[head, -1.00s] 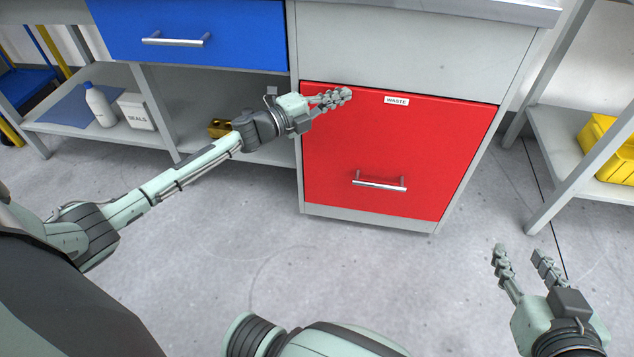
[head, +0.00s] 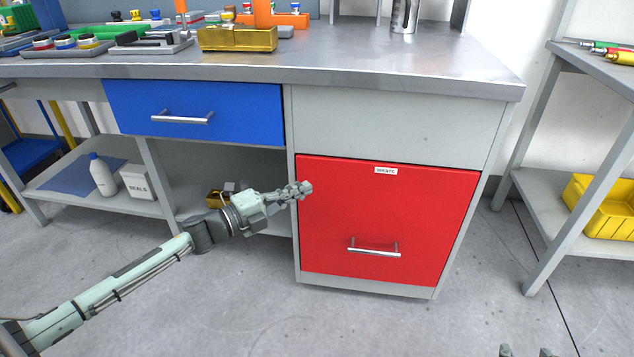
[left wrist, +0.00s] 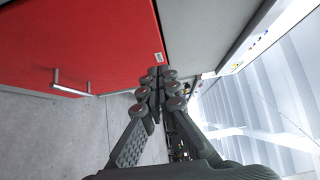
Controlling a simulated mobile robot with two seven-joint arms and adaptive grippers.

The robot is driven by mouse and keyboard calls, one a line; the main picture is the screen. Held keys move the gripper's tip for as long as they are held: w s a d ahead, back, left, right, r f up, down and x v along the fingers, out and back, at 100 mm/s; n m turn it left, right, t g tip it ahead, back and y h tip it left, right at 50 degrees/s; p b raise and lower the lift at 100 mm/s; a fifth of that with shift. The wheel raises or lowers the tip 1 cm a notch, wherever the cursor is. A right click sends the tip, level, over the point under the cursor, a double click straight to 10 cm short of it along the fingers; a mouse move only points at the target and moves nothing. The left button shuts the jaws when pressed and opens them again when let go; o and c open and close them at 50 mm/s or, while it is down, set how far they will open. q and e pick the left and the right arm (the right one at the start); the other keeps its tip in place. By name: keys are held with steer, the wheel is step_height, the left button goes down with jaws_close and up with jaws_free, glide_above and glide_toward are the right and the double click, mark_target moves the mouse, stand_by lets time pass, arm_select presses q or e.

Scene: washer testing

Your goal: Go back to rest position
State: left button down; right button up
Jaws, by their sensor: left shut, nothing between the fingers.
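My left gripper (head: 303,189) is shut and empty in front of the left edge of the red waste drawer (head: 385,215). Its fingers also show together in the left wrist view (left wrist: 160,88), with the red drawer front (left wrist: 85,40) to their upper left. I cannot tell whether the fingertips touch the drawer. My right gripper (head: 527,350) shows only as fingertips at the bottom edge of the head view. The two tips stand apart; the rest is out of frame.
The red drawer is closed, and so is the blue drawer (head: 195,110). The bench top (head: 400,65) above holds trays and a yellow bin (head: 237,38). A shelf rack (head: 540,150) with a yellow crate (head: 600,205) stands at the right. The floor in front is clear.

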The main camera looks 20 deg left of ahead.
arm_select(q)
steer(key=s+a+f+n+g+y+p, duration=0.2)
steer(key=s+f+n+g+y+p, duration=0.25)
steer(key=s+f+n+y, duration=0.9)
steer(key=s+d+f+n+g+h+p, duration=0.1)
steer(key=s+n+g, duration=0.3)
steer(key=s, duration=0.4)
steer(key=s+d+f+n+g+h+p, duration=0.1)
steer(key=s+d+n+g, duration=0.3)
steer(key=s, duration=0.4)
steer(key=shift+d+f+n+h+p, duration=0.3)
steer(key=shift+f+n+h+p, duration=0.2)
steer(key=shift+f, duration=0.4)
arm_select(e)
steer(key=s+d+f+g+h, duration=0.1)
steer(key=s+d+f+g, duration=0.3)
steer(key=f, duration=0.4)
steer(key=s+d+f+m+g+h, duration=0.1)
steer(key=s+d+f+g, duration=0.3)
steer(key=f, duration=0.4)
steer(key=shift+s+d+f+h, duration=0.25)
steer(key=shift+s+d+h, duration=0.25)
steer(key=shift+s+d, duration=0.45)
